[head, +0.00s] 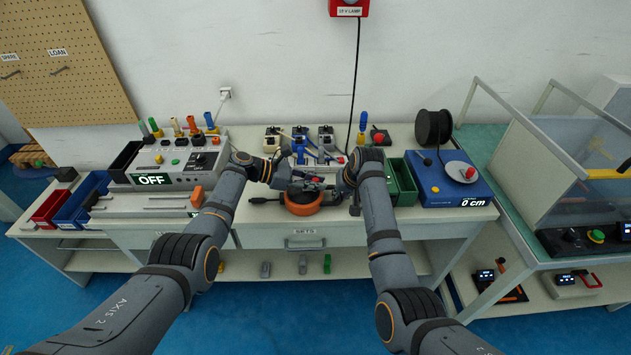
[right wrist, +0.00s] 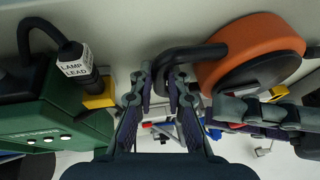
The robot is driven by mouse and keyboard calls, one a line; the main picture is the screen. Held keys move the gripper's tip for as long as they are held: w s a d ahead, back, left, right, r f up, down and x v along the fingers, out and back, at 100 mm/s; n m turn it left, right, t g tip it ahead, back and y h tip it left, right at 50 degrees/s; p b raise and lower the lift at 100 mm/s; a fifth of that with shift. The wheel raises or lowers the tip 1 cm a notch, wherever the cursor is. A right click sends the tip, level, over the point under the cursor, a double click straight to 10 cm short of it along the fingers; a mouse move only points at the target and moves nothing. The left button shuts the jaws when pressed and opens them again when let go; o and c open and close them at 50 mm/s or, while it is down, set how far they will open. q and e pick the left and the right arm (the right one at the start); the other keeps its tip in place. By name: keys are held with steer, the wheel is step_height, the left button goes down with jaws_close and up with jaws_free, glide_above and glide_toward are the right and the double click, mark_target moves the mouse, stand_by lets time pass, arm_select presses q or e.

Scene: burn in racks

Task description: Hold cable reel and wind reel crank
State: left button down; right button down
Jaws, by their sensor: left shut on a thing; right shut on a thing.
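The orange cable reel (head: 303,207) lies at the front edge of the bench, between my two grippers. It also shows in the right wrist view (right wrist: 240,62), where a black bent handle (right wrist: 205,52) comes off its side. My right gripper (head: 348,181) is beside the reel and shut on that handle, with its fingers (right wrist: 172,85) on either side of the bar. The crank is mostly hidden by the fingers.
A blue unit (head: 437,185) reads 0 cm. A grey panel (head: 172,162) reading OFF stands at left.

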arm_select(q)
steer(key=shift+f, duration=0.1)
steer(key=c, duration=1.2)
jaws_free()
steer(key=v, duration=1.2)
